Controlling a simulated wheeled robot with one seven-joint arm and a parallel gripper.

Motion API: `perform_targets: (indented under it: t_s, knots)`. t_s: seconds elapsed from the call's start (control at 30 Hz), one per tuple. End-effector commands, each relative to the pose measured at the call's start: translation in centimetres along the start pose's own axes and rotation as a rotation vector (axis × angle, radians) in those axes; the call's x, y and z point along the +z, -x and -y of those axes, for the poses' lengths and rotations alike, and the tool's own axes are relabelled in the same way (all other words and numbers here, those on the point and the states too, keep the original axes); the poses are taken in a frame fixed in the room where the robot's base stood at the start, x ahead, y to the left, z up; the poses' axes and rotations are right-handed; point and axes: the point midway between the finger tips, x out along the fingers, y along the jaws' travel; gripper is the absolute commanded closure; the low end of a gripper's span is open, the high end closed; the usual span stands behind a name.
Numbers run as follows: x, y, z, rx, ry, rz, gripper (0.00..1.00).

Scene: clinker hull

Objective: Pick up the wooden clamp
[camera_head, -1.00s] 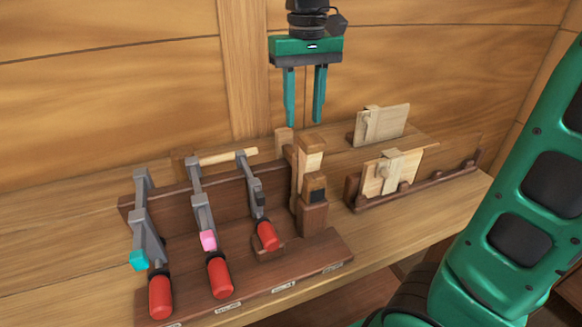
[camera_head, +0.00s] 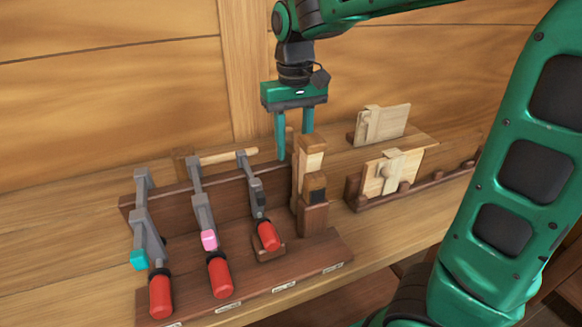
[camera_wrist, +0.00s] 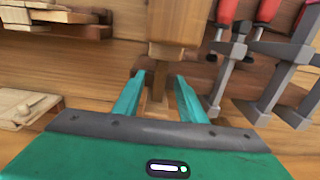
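The wooden clamp (camera_head: 311,168) stands upright at the right end of the dark rack, with pale and dark wooden parts. It also shows in the wrist view as a brown block (camera_wrist: 174,28) just beyond the fingertips. My gripper (camera_head: 294,146) points down behind and slightly left of the clamp's top in the head view. Its two teal fingers are apart, and they show in the wrist view (camera_wrist: 158,90) with a narrow wooden part between them. I cannot tell whether either finger touches the clamp.
Grey bar clamps with red handles (camera_head: 219,276) hang on the dark rack (camera_head: 250,300) left of the wooden clamp. Pale wooden pieces (camera_head: 391,172) stand in a holder at right. The plank wall (camera_head: 120,90) rises close behind. Bare bench (camera_head: 50,230) lies at left.

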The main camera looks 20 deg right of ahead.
Motion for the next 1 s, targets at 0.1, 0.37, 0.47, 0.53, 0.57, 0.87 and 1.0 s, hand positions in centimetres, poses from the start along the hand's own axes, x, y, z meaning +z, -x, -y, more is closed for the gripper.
perform_targets:
  t_s: [0.1,0.37,0.47,0.53,0.57,0.87,1.0]
  knots:
    - [0.04,-1.02,0.01,0.0,0.0,0.002,0.62]
    - [0.0,-1.23,-0.01,0.0,-0.001,0.0,0.62]
    - [0.0,-1.22,-0.01,0.0,-0.001,0.0,0.84]
    - [0.0,-1.21,-0.02,0.0,-0.001,0.0,1.0]
    - [0.0,-1.21,-0.02,0.0,-0.001,0.0,1.0]
    - [-0.01,-1.19,-0.03,0.0,-0.001,0.0,1.0]
    - [-0.01,-1.18,-0.03,0.0,-0.001,-0.001,1.0]
